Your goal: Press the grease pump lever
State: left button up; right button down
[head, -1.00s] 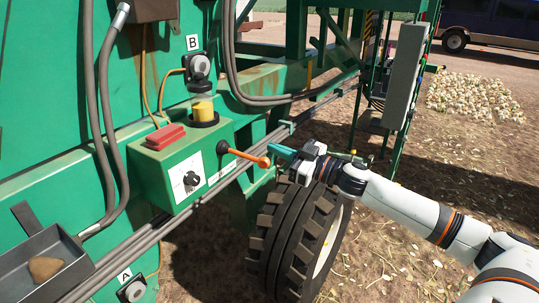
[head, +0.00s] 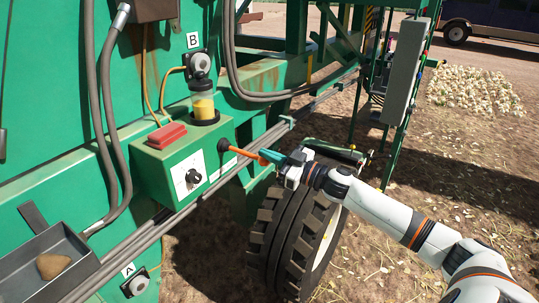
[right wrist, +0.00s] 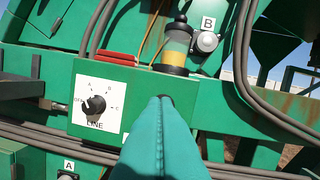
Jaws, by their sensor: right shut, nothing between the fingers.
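The grease pump lever (head: 245,153) is an orange handle on a black pivot, sticking out to the right from the green pump box (head: 163,175). My right gripper (head: 268,156) has its teal fingers shut and empty. Its fingertips overlap the lever's outer end in the head view; I cannot tell whether they touch. In the right wrist view the shut fingers (right wrist: 163,102) point at the box and hide the lever. My left gripper is not in view.
A selector dial (head: 192,177) is on the box front and a red block (head: 167,134) lies on top. A large tyre (head: 290,235) is below my right gripper. Grey pipes (head: 115,262) run under the box. A metal tray (head: 45,262) holds a brown lump.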

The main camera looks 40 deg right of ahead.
notch_tip(320, 180, down, 9)
jog(key=t+y+b, duration=0.3)
jog(key=t+b, duration=0.2)
jog(key=b, duration=1.4)
jog(key=shift+w+a+f+n, duration=0.2)
jog(key=shift+w+n, duration=0.1)
jog(key=shift+w, duration=0.1)
jog(key=shift+r, duration=0.1)
